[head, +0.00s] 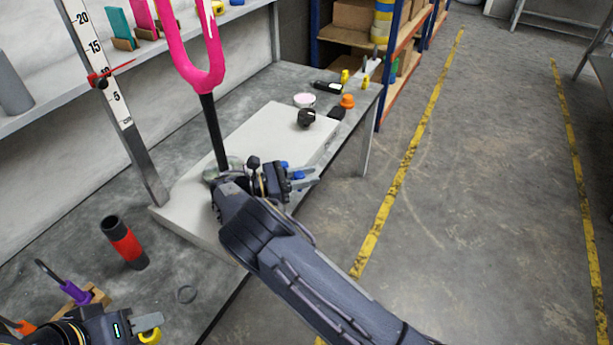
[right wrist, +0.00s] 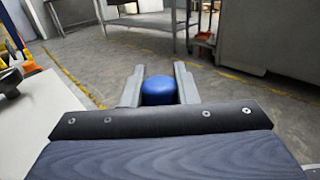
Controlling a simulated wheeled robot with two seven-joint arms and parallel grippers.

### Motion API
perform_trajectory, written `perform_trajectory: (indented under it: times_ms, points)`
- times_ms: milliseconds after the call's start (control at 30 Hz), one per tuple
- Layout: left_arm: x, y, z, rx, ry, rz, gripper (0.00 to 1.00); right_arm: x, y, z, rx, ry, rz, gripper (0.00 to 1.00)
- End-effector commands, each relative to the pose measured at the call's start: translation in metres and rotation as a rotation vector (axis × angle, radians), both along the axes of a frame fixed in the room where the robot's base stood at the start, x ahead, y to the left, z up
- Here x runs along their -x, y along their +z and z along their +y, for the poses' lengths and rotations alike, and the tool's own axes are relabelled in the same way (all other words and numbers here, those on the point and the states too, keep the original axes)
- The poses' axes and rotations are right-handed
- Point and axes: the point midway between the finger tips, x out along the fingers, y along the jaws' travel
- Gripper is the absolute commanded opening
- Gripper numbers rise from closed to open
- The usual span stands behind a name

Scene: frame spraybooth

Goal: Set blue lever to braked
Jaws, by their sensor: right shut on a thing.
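The blue lever (right wrist: 158,90) shows as a round blue knob between the two fingers of my right gripper (right wrist: 159,88) in the right wrist view. The fingers are shut on it. In the head view my right gripper (head: 300,178) is at the right front edge of the pale block, with bits of blue (head: 298,174) between its fingers. The rest of the lever is hidden by the gripper and arm. My left gripper (head: 150,328) is at the bottom left of the head view, near a yellow piece; I cannot tell whether its jaws are open.
A pink fork (head: 208,70) stands on a dark post above the pale block (head: 270,135). A black knob (head: 306,118) sits on the block. A scale post (head: 130,125) and a red-and-black cylinder (head: 124,243) stand on the left. Floor to the right is clear.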

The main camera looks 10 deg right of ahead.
Motion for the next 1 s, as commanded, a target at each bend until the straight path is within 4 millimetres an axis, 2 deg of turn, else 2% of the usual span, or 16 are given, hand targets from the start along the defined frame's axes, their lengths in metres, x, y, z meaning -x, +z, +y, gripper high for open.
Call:
perform_trajectory:
  times_ms: [133, 167, 300, 567, 667, 1000]
  points:
    - [0.0, 0.0, 0.0, 0.0, 0.0, 0.0, 0.36, 0.001, -0.001, 0.001, -0.001, 0.001, 0.002, 0.0]
    - [0.0, 0.0, 0.0, 0.0, 0.0, 0.0, 0.36, 0.001, -0.001, 0.001, -0.001, 0.001, 0.002, 0.3]
    - [0.0, 0.0, 0.0, 0.0, 0.0, 0.0, 0.36, 0.001, 0.0, 0.001, -0.001, 0.001, 0.002, 0.49]
    - [0.0, 0.0, 0.0, 0.0, 0.0, 0.0, 0.36, 0.0, 0.0, 0.001, 0.0, 0.002, 0.001, 0.49]
    - [0.0, 0.001, 0.0, 0.0, 0.0, 0.0, 0.36, 0.0, 0.0, 0.007, 0.0, 0.003, 0.0, 0.49]
    - [0.0, 0.002, 0.0, 0.0, 0.0, 0.0, 0.36, 0.004, -0.001, 0.062, -0.001, 0.005, -0.001, 0.49]
